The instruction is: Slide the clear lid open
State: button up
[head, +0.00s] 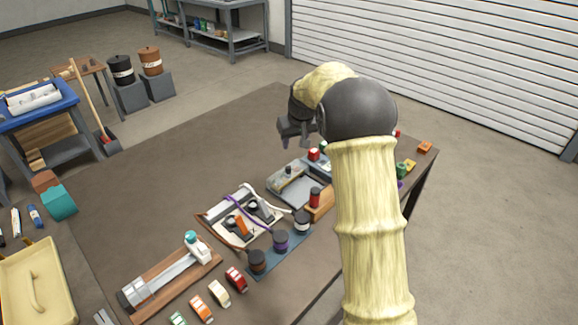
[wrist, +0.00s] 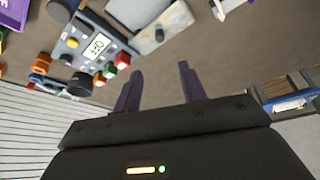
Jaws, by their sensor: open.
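A grey box with a pale, see-through-looking top (head: 287,178) sits on the brown table, just below my gripper in the head view. It is probably the clear lid's box, but I cannot make out the lid's edges. In the wrist view a pale grey plate with a dark knob (wrist: 152,22) shows at the top, cut by the frame edge. My gripper (head: 297,140) is held above the table, beyond the box. In the wrist view its two fingers (wrist: 160,72) are apart with nothing between them. My arm hides part of the table to the right of the box.
A grey meter with a display (wrist: 97,45) and coloured connectors stands beside the plate. The table's far left part (head: 200,150) is clear.

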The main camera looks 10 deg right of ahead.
aim_at(288, 167)
jog(key=p+x, duration=0.1)
jog(key=x, duration=1.5)
jog(key=shift+s+d, duration=0.1)
grip_shut()
